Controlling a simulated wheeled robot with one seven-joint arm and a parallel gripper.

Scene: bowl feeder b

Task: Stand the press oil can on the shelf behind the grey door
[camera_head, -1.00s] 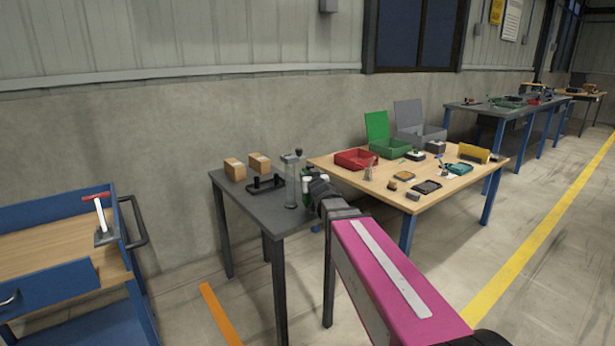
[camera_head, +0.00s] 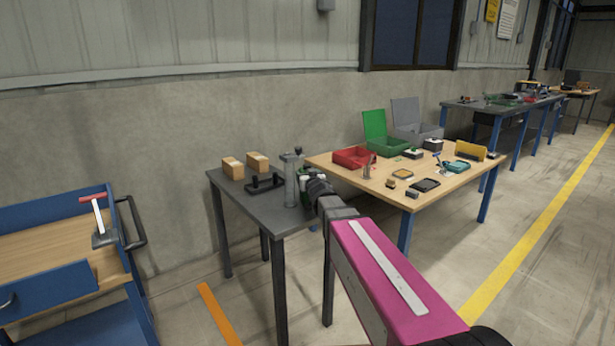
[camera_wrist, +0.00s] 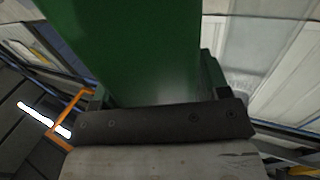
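A large, smooth green body (camera_wrist: 130,45), which looks like the press oil can, fills the upper middle of the wrist view close to the camera. It rises from behind the dark bar of my gripper (camera_wrist: 155,105), with narrow finger-like parts along both sides, so my gripper appears shut on it. In the head view my gripper (camera_head: 318,188) is at the end of the pink arm, in front of the right end of the dark table; its fingertips and most of what it holds are hidden. I see no grey door or shelf.
The dark table (camera_head: 245,202) bears two wooden blocks (camera_head: 244,165), a black fixture (camera_head: 263,184) and a clear cylinder (camera_head: 291,180). A wooden table (camera_head: 375,192) with red, green and grey boxes adjoins it. A blue cart (camera_head: 75,315) is left. Floor is open at right.

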